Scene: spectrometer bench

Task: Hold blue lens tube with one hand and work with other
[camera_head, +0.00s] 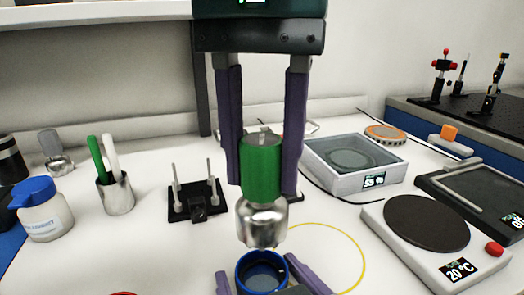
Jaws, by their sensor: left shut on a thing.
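My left gripper (262,172) points down from the top with its purple fingers on both sides of a green cylinder with a rounded metal lower end (261,170). It is shut on this green piece and holds it upright. The blue lens tube (262,272) shows as a blue ring with a dark open top at the bottom edge, just below the metal end. A small gap shows between them. My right gripper (265,282) is at the bottom edge, with a purple finger on each side of the blue tube. Whether its fingers press on the tube is unclear.
A hotplate (430,228) and a glass-lidded box (352,165) stand right. A black stand with two posts (197,198), a metal cup with pens (115,193) and a blue-capped bottle (42,210) stand left. A yellow circle (361,262) marks the bench.

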